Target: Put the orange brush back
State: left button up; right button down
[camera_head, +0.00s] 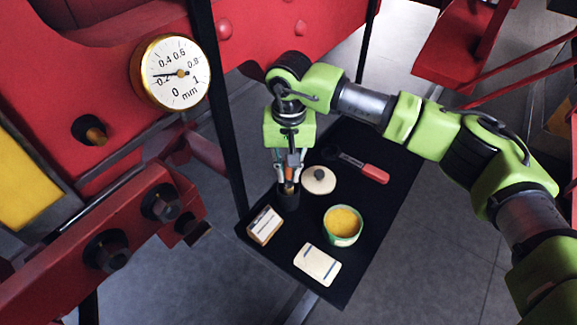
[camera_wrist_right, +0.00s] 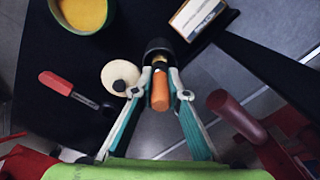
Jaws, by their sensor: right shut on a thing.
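The orange brush (camera_wrist_right: 159,92) is between the fingers of my right gripper (camera_wrist_right: 160,76), which is shut on it. In the head view the right gripper (camera_head: 289,178) points down over a black cup (camera_head: 288,200), and the brush (camera_head: 290,160) stands roughly upright in line with it. The brush's lower end is at the mouth of the cup, which also shows in the wrist view (camera_wrist_right: 158,46). How deep the bristles reach is hidden. My left gripper is not in view.
The black table (camera_head: 377,225) also bears a pale round lid (camera_head: 318,180), a red-handled tool (camera_head: 372,173), a tin of yellow paste (camera_head: 343,224), a small box (camera_head: 264,225) and a white card (camera_head: 317,264). Red machinery with a dial gauge (camera_head: 170,72) stands at left, beside a dark post (camera_head: 224,120).

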jog(key=shift+f, duration=0.15)
jog(key=c, duration=2)
grip_release()
notch_tip(320, 180, up, 11)
jog(key=b, duration=0.3)
jog(key=shift+b, duration=0.3)
jog(key=shift+r, duration=0.7)
jog(key=shift+s+f, duration=0.1)
